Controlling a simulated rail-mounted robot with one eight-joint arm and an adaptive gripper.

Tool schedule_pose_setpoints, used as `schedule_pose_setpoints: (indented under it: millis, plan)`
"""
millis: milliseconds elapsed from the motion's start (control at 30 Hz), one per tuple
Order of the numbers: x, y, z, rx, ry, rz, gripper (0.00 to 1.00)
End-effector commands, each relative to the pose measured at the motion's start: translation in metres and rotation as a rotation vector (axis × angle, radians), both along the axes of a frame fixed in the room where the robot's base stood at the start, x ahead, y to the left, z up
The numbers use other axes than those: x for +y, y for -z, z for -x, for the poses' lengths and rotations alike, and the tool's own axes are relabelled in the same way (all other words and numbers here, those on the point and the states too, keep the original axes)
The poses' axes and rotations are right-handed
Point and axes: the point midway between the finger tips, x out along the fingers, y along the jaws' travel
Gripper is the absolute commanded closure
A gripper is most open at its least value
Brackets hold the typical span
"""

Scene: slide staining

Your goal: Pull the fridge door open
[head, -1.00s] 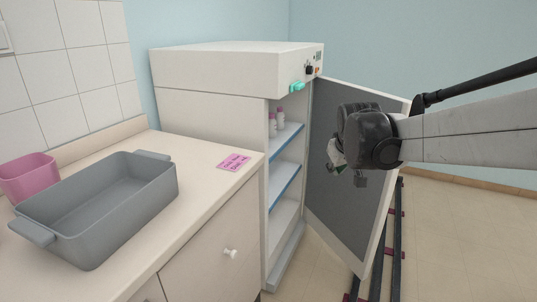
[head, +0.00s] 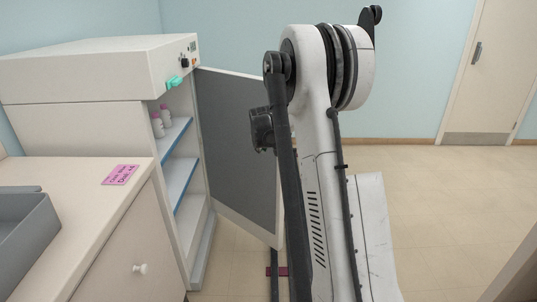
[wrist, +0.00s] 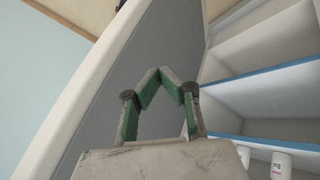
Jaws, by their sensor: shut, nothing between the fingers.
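The fridge (head: 95,75) is a white cabinet at the left of the head view. Its door (head: 235,140), with a grey inner panel and white edge, stands wide open, swung out to the right. In the wrist view the door's inner face (wrist: 150,60) fills the middle and left. My gripper (wrist: 162,72) has green finger pads that meet at the tips, shut and empty, on the inner side of the door. I cannot tell whether it touches the panel. In the head view my arm covers the door's right part, and the fingers are hidden.
Blue-edged shelves (head: 175,138) inside the fridge hold bottles (head: 158,125). A counter (head: 75,215) with a pink label (head: 120,174) and a grey tub (head: 25,235) stands at the front left. Open floor (head: 430,215) lies to the right, with a room door (head: 488,75) at the back.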

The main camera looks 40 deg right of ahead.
Motion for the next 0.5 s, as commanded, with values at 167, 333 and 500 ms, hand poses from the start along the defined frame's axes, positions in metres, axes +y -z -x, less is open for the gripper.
schedule_pose_setpoints:
  millis: [167,333,500]
  plan:
    - [-0.006,0.011,-0.006,0.001,-0.001,0.002,1.0]
    - [-0.015,0.031,-0.017,0.001,-0.001,0.002,1.0]
    - [-0.027,0.056,-0.031,0.001,0.0,0.001,1.0]
